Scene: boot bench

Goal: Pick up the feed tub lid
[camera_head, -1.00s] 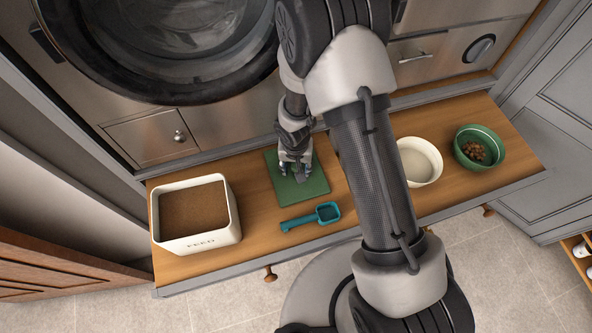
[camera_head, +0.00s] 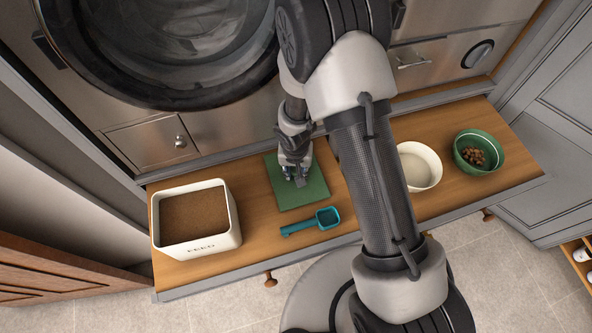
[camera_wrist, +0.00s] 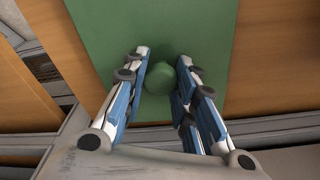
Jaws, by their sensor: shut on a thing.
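The feed tub lid (camera_head: 312,195) is a flat green square lying on the wooden bench, right of the feed tub (camera_head: 193,244). The tub is white, marked FEED, open and filled with brown feed. My gripper (camera_head: 296,177) is over the lid's middle, pointing down. In the wrist view, the lid (camera_wrist: 108,30) fills the middle, and its round green knob (camera_wrist: 160,80) sits between the two fingers of my gripper (camera_wrist: 162,62). The gripper is shut on this knob. The head view does not show a clear gap between lid and bench.
A teal scoop (camera_head: 312,222) lies in front of the lid. A cream bowl (camera_head: 421,170) and a green bowl with brown pieces (camera_head: 490,158) stand to the right. A round dark-rimmed door (camera_head: 160,95) rises behind the bench (camera_head: 255,235).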

